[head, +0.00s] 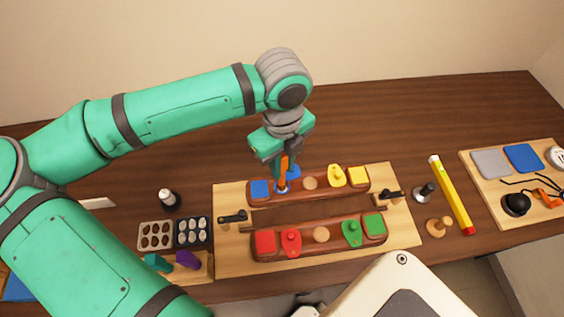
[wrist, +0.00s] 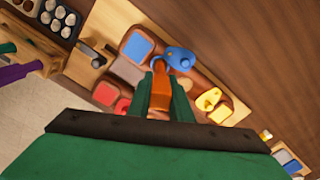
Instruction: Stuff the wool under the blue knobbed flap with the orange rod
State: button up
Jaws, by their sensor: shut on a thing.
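My gripper (head: 284,160) is shut on the orange rod (head: 285,166) and holds it pointing down over the left part of the far brown panel. The rod (wrist: 161,82) also shows between the fingers in the wrist view. The blue knobbed flap (wrist: 181,58) lies just right of the rod's tip there; in the head view the blue flap (head: 294,171) is partly hidden behind the gripper. A small pale patch shows at the rod's tip; I cannot tell whether it is wool, or whether the tip touches the panel.
A blue square pad (head: 260,189) lies left of the rod. A yellow flap (head: 336,175) and yellow pad (head: 358,175) lie right. The near panel carries a red flap (head: 291,241) and a green flap (head: 352,233). Black clamps (head: 232,217) flank the panels. A yellow level (head: 451,195) lies right.

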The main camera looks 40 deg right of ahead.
jog(key=shift+f, duration=1.4)
dwell(0.9)
jog(key=shift+r, duration=4)
